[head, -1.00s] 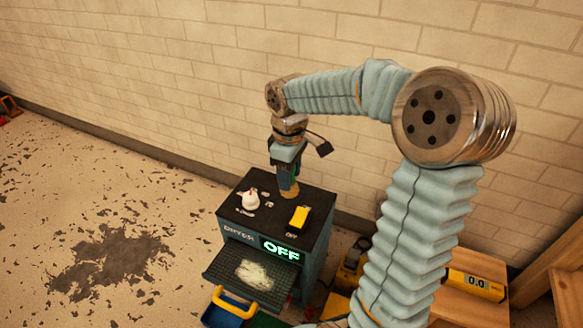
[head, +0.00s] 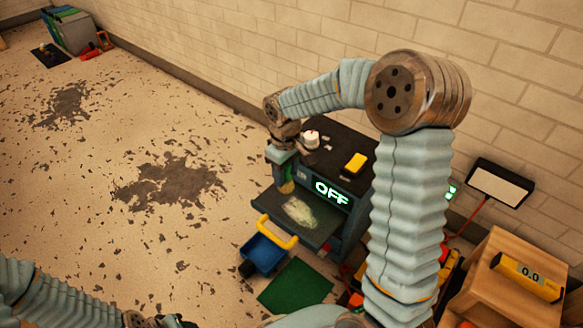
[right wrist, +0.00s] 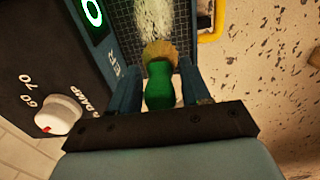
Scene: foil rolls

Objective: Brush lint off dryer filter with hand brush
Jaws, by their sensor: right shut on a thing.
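The dryer (head: 350,200) is a dark box with a green OFF display. Its black filter tray (head: 268,203) sticks out at the front with a pale patch of lint (head: 299,211) on it. My right gripper (head: 284,171) is shut on the hand brush (head: 287,187), above the tray's back left part. In the right wrist view the brush (right wrist: 160,85) has a green handle between the fingers and tan bristles pointing at the lint (right wrist: 153,20). Whether the bristles touch is unclear. My left arm enters at the lower left; its gripper (head: 160,321) is cut off by the bottom edge.
A white knob (head: 311,138) and a yellow block (head: 355,163) are on the dryer top. A blue bin (head: 262,255) with a yellow handle and a green mat (head: 296,285) lie in front. A wooden crate (head: 500,285) stands right. The floor at left is open.

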